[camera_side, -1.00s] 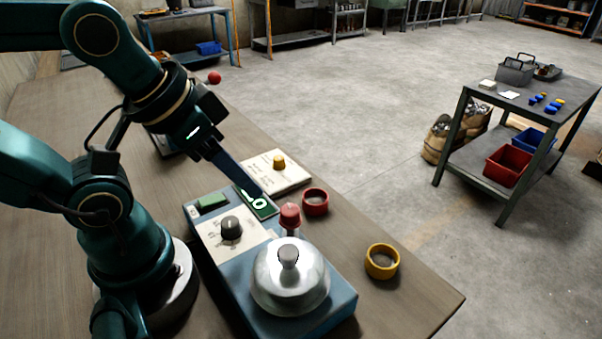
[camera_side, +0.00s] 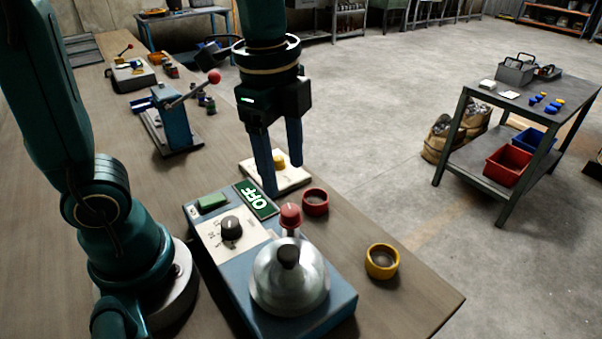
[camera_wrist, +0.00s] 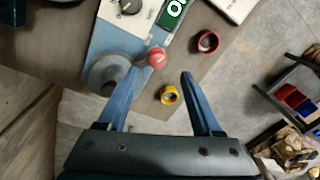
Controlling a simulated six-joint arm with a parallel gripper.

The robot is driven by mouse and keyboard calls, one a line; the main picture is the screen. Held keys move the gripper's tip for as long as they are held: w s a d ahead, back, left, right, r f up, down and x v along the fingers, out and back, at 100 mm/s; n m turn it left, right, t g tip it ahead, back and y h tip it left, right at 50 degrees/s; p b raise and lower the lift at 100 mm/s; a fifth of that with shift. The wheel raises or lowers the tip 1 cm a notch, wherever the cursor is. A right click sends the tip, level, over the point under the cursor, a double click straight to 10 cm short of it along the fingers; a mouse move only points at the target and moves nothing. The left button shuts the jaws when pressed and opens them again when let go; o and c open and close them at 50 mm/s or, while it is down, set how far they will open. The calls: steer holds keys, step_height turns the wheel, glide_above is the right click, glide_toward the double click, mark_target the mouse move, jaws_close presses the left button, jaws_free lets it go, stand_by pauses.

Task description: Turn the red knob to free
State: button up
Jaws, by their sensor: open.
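In the wrist view the red knob (camera_wrist: 157,57) lies beyond and between the finger tips. My gripper (camera_side: 283,180) points down with its fingers apart and empty. In the side view it appears above and behind the display, touching nothing that I can make out. I cannot read any marking on the knob.
A black dial (camera_side: 231,228) and a green button (camera_side: 212,201) are also on the machine. A red ring (camera_side: 315,202) and a yellow ring (camera_side: 382,262) lie to its right. A white plate with a yellow knob (camera_side: 279,161) is behind. The table's right edge is close.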

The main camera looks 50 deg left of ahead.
mark_target(290, 209)
steer(key=shift+w+d+f+g, duration=0.15)
steer(key=shift+w+f+g, duration=0.05)
steer(key=shift+f, duration=0.2)
steer(key=shift+w+d+f+g, duration=0.1)
steer(key=shift+w+f+g, duration=0.1)
steer(key=shift+f, duration=0.15)
steer(key=shift+s+f, duration=0.15)
steer(key=shift+f, duration=2.6)
jaws_close()
